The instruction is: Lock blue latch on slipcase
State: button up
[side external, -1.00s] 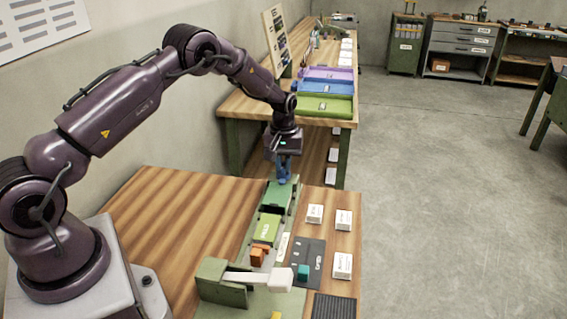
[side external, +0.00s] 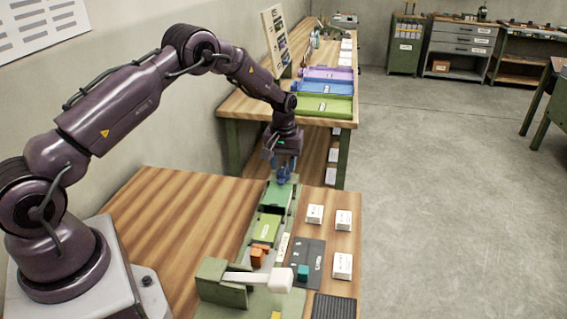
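The slipcase seems to be part of the narrow green fixture on the near wooden bench, which holds a teal-green block (side external: 277,196) and a lighter green labelled block (side external: 265,228). My gripper (side external: 284,181) points down at the far end of this fixture, right at or just above the teal-green block. Blue parts show at its fingertips. I cannot tell whether they are the fingers or the blue latch, and contact is too small to judge. Whether the fingers are open or shut is not clear.
An orange block (side external: 258,255) and a white-handled lever (side external: 280,281) on a green press stand at the near end. A dark mat (side external: 307,262) with a teal block (side external: 303,272) and white labelled boxes (side external: 343,220) lie to the right. Coloured trays (side external: 325,106) sit on the far bench.

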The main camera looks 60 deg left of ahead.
aim_at(284, 165)
notch_tip(284, 165, up, 13)
dwell(0.6)
